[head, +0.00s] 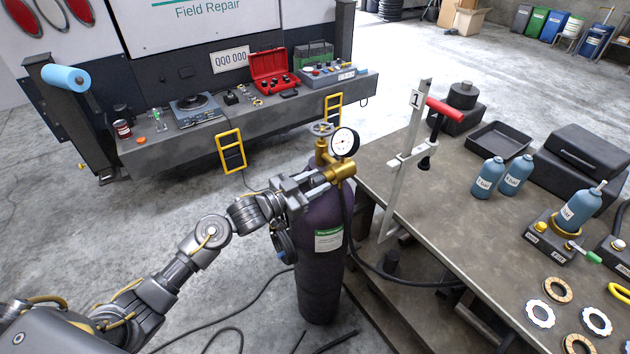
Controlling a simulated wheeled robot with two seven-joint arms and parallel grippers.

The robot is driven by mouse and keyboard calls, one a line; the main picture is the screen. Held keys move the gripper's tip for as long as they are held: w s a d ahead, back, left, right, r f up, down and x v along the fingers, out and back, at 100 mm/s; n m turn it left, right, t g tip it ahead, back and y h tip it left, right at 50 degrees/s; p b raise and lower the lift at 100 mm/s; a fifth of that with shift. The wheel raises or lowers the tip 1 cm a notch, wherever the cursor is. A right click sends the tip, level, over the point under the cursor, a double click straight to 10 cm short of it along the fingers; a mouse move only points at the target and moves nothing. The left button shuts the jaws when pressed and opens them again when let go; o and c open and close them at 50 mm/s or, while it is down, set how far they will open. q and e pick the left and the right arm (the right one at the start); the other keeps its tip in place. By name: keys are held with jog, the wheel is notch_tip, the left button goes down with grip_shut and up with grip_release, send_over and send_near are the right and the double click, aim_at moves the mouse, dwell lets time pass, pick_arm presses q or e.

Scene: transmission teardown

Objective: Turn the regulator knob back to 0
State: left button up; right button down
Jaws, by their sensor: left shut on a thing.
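A dark purple gas cylinder (320,265) stands upright on the floor beside the workbench. Its brass regulator (342,172) sits on top, with a round white dial gauge (345,142) facing me. The needle's reading is too small to tell. A grey valve handwheel (322,128) is above and left of the brass body. My left gripper (326,178) reaches in from the left and is shut at the left side of the brass body. Its fingers hide the regulator knob between them. My right gripper is not in view.
The metal workbench (440,215) on the right carries a stand with a red handle (444,110), blue bottles (487,178) and several rings. A black hose (400,278) runs from the regulator under the bench. A truck bumper (290,108) with tools is behind.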

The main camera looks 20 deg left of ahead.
pick_arm(q)
jog(key=shift+f, duration=0.1)
jog(key=o, duration=1)
jog(key=shift+s+a, duration=0.2)
jog(key=shift+b+v, duration=2)
jog(key=shift+v, duration=3.2)
